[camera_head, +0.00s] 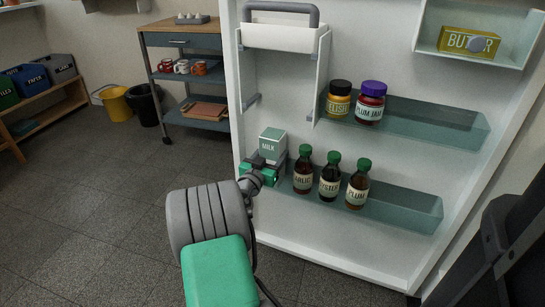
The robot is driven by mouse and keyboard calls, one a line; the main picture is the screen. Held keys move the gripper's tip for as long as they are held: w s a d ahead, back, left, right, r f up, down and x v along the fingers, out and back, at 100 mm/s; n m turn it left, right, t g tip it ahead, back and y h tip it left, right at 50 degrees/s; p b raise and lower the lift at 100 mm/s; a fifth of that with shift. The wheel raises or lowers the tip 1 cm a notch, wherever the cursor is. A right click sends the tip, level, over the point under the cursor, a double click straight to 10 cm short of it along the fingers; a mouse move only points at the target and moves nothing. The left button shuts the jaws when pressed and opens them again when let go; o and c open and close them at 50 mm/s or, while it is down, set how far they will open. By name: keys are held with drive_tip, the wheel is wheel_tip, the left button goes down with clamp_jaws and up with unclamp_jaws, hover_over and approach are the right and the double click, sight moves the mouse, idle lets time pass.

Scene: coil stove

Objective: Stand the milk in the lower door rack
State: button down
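The milk (272,142), a white and green carton, is upright at the left end of the lower door rack (400,207). Its lower part is hidden behind my gripper, so I cannot tell whether it rests on the rack's floor. My gripper (264,165) is at the carton, in front of its lower half. The fingers are small and partly hidden, and I cannot tell whether they are closed on the carton. Several brown bottles with green caps (329,178) stand in the lower rack just right of the milk.
The upper rack (430,125) holds a relish jar (339,104) and a plum jam jar (371,105). A butter box (468,42) sits in a compartment at upper right. A shelf cart (188,82) stands behind at left. The floor at left is clear.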

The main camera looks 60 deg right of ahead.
drive_tip(key=shift+c, duration=1.9)
unclamp_jaws()
drive_tip(key=shift+a+r, duration=0.1)
drive_tip(key=shift+a, duration=0.05)
drive_tip(key=a+p, duration=0.2)
drive_tip(key=a, duration=1)
drive_tip(key=w+a+f+n+t+y, duration=0.2)
drive_tip(key=w+a+f+n+y, duration=0.1)
drive_tip(key=w+a+y, duration=0.4)
drive_tip(key=w+a+f+n+t+y, duration=0.1)
drive_tip(key=w+a+f+n+y, duration=0.3)
drive_tip(key=a, duration=0.6)
drive_tip(key=s+a+r+n+y, duration=0.1)
drive_tip(key=a+n+y, duration=0.1)
drive_tip(key=a, duration=0.7)
drive_tip(key=s+a+r+n+g+y, duration=0.1)
drive_tip(key=s+a+n+y, duration=0.1)
drive_tip(key=a+n, duration=0.3)
drive_tip(key=s+a+r+n+y, duration=0.1)
drive_tip(key=s+a+n+y, duration=0.1)
drive_tip(key=a, duration=1.1)
drive_tip(key=shift+s+a+n+y, duration=0.2)
drive_tip(key=shift+a+n+y, duration=0.15)
drive_tip(key=shift+n+y, duration=0.4)
